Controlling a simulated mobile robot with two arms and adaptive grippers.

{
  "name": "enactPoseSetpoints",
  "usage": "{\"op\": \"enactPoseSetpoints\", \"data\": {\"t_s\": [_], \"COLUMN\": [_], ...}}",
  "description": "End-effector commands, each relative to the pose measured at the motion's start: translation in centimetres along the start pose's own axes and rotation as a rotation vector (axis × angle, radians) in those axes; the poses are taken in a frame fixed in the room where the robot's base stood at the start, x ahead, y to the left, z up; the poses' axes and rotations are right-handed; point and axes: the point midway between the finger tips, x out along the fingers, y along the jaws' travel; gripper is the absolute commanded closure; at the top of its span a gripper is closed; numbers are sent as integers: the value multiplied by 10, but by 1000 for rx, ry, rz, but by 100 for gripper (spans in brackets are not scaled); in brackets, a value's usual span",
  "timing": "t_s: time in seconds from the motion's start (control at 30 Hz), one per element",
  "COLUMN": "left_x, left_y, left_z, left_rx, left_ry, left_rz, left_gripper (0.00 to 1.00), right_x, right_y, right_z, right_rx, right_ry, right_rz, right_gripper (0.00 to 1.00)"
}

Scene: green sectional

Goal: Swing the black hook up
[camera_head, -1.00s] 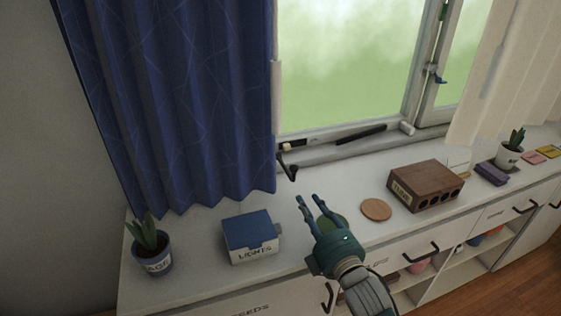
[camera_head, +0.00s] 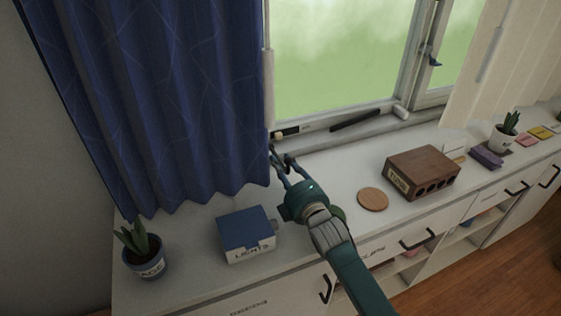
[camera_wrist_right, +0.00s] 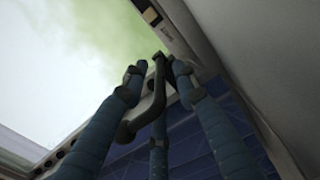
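The black hook is at the window's lower left corner, beside the blue curtain's edge. In the head view it is mostly hidden by my right gripper (camera_head: 283,159). In the right wrist view the hook (camera_wrist_right: 142,112) shows as a dark bent bar hanging down from its mount. The right gripper's blue fingers (camera_wrist_right: 158,78) are around it, two on either side and one close by it. The fingertips are apart, and I cannot tell whether any touches the hook. My left gripper is not in view.
The blue curtain (camera_head: 150,100) hangs just left of the gripper. A blue-lidded box (camera_head: 246,234), a potted plant (camera_head: 144,250), a round coaster (camera_head: 373,199) and a brown block (camera_head: 421,172) stand on the white cabinet top. The window sill has dark sticks (camera_head: 354,121).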

Motion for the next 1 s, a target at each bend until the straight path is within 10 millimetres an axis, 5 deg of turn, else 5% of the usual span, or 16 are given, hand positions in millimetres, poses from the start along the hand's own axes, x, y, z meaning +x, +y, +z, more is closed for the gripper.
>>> {"op": "enactPoseSetpoints", "data": {"t_s": [0.17, 0.43, 0.6, 1.0], "left_x": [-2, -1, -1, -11], "left_y": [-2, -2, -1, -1], "left_z": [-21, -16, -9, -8], "left_rx": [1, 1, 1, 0], "left_ry": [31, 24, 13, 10], "left_rz": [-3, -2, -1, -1], "left_gripper": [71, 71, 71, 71], "right_x": [11, 12, 12, 12], "right_y": [0, 0, 0, 4], "right_z": [0, 0, 0, 0], "right_rx": [2, 1, 1, 1], "right_ry": [0, 0, 0, -4], "right_rz": [-1, 0, -1, -19], "right_gripper": [71, 71, 100, 100]}}
